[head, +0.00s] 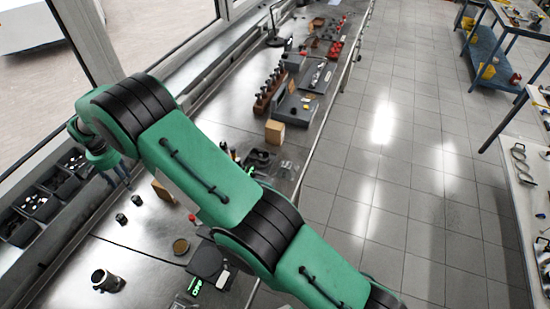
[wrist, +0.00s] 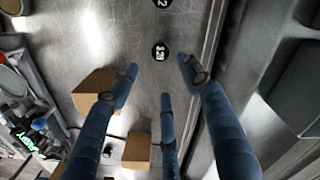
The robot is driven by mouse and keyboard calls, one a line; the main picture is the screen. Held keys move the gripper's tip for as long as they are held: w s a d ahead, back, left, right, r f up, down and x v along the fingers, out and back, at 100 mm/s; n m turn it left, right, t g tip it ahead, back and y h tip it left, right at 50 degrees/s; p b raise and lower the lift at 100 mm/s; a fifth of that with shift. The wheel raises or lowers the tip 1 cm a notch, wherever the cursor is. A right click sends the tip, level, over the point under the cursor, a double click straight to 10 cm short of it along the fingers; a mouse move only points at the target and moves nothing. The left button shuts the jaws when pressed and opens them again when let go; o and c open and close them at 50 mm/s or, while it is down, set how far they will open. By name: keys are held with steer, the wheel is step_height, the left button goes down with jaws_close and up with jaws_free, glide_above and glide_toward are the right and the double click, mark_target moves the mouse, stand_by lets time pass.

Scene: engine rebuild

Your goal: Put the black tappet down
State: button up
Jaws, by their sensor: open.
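A black tappet (wrist: 160,52) with white markings on its round top stands on the metal bench in the wrist view, just beyond my fingertips. A second black tappet (wrist: 162,4) is cut off by the top edge of that view. Two small dark tappets also show in the head view, one nearer (head: 121,218) and one farther (head: 137,200); I cannot tell which is which. My gripper (wrist: 160,77) is open, its blue fingers spread with nothing between them. In the head view my gripper (head: 121,173) is partly hidden by my arm, above the bench's left side.
Black bins of small parts (head: 40,205) line the bench's left edge, beside a raised rail. Tan blocks (wrist: 95,88) (wrist: 137,151) stand near my fingers. Bare bench surrounds the tappets.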

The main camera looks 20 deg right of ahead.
steer(key=s+d+r+t, duration=0.1)
steer(key=d+r, duration=0.6)
steer(key=r, duration=0.3)
steer(key=s+d+r, duration=0.1)
steer(key=d+r, duration=0.5)
steer(key=r, duration=0.3)
steer(key=s+d+r+t, duration=0.1)
steer(key=s+d+r, duration=0.4)
steer(key=d+r, duration=0.3)
steer(key=s+d+r, duration=0.5)
steer(key=d+r, duration=0.4)
steer(key=s+d+r+t, duration=0.1)
steer(key=s+d+r, duration=0.2)
steer(key=s+d, duration=0.45)
steer(key=s+d+r+t, duration=0.1)
steer(key=s+d+r, duration=0.35)
steer(key=s, duration=0.55)
steer(key=s+d+f, duration=0.2)
steer(key=s+d, duration=0.2)
steer(key=s, duration=0.5)
steer(key=s+d+f+t, duration=0.1)
steer(key=s+d, duration=0.3)
steer(key=s, duration=0.4)
steer(key=shift+s+d+f+t, duration=0.15)
steer(key=shift+s+f+t, duration=0.2)
steer(key=shift+f, duration=0.3)
